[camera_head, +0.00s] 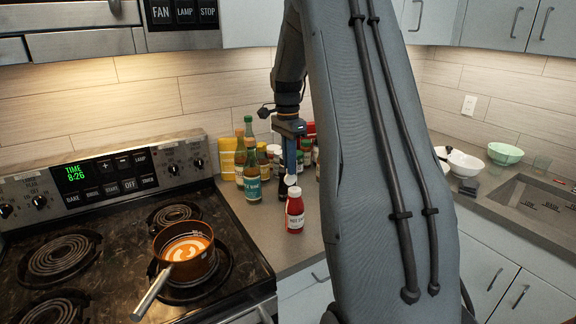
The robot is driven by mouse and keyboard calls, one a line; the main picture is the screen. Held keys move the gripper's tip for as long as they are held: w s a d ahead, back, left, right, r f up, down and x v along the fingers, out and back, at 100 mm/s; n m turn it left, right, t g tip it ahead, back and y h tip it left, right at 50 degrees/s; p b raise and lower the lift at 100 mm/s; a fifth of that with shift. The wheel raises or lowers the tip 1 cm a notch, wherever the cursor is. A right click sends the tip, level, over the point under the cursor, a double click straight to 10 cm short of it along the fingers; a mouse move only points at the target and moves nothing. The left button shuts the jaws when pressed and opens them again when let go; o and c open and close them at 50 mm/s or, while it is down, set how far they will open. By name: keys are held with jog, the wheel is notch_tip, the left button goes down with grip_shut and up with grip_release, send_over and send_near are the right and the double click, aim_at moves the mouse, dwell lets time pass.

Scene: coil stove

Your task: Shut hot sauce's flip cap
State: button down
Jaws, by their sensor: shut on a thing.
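The hot sauce (295,217) is a small red bottle with a white label, upright on the counter just right of the stove. A small pale round piece (291,180), seemingly its flip cap, shows above the red top. My gripper (291,175) points down from above, its finger ends at this cap. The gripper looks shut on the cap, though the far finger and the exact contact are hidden. The cap looks raised rather than flat on the bottle top, but it is too small to tell its angle.
Several sauce bottles and jars (252,172) crowd the counter behind the hot sauce. The stove (110,235) at left holds a pot (184,262) of orange soup, its handle toward the front. Bowls (465,163) and a sink stand at right. Counter in front of the hot sauce is clear.

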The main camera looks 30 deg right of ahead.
jog(key=s+t+b, duration=0.2)
jog(key=t, duration=0.1)
jog(key=shift+s+f+b, duration=0.1)
jog(key=shift+b, duration=0.3)
jog(key=t+b, duration=0.1)
jog(key=b, duration=0.1)
jog(key=s+t+b, duration=0.1)
jog(key=b, duration=0.2)
jog(key=shift+s+a+f+t, duration=0.1)
jog(key=shift+s+f+t, duration=0.2)
jog(key=shift+f+t, duration=0.1)
jog(key=s+f+t+b, duration=0.4)
jog(key=t+b, duration=0.5)
jog(key=b, duration=1.5)
jog(key=shift+s+a+t+h, duration=0.15)
jog(key=shift+s+t+h, duration=0.15)
jog(key=shift+t+h, duration=0.1)
jog(key=c, duration=2)
grip_release()
jog(key=shift+s, duration=0.1)
